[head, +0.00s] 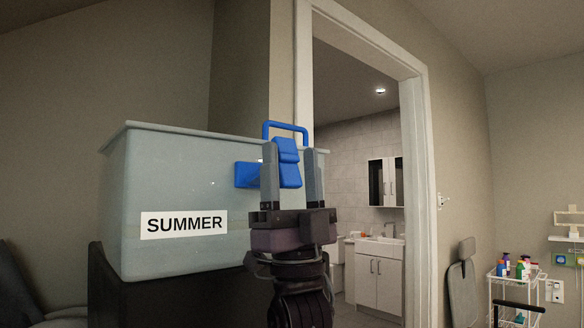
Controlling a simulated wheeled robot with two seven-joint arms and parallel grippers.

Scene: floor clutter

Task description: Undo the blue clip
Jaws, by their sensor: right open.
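The blue clip (287,152) is on the side of a pale grey-blue bin (190,178) with a white SUMMER label (184,224). My left gripper is not in view.
The bin stands on a dark piece of furniture (110,300). A white door frame (416,190) is to its right, opening onto a bathroom with a sink cabinet (378,278). A white wire cart (516,285) with bottles stands at the far right.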

